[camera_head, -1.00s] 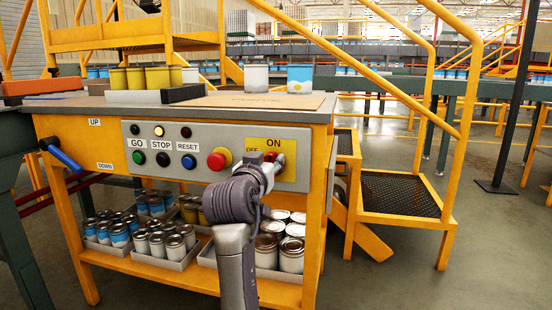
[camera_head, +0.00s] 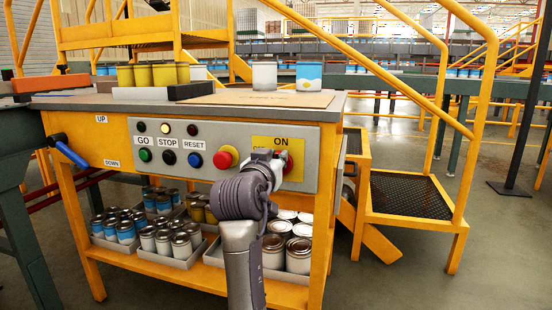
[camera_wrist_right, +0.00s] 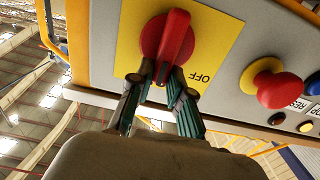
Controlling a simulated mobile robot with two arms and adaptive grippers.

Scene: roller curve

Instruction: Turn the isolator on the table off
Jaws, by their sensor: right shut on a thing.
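The isolator is a red rotary knob (camera_head: 287,159) on a yellow plate (camera_head: 296,176) marked ON at the top and OFF at the left. It sits at the right of the table's grey control panel. In the right wrist view the red handle (camera_wrist_right: 177,35) stands out from its round red base, with OFF on the plate beside it. My right gripper (camera_head: 276,168) is at the knob and covers part of it. In the wrist view its fingers (camera_wrist_right: 163,76) are closed on the near end of the handle. My left gripper is not in view.
A red emergency button (camera_head: 226,157) on a yellow base is just left of the isolator. GO, STOP and RESET buttons (camera_head: 169,158) lie further left. Cans (camera_head: 160,238) fill trays on the shelf below. Yellow steps (camera_head: 405,192) stand to the right.

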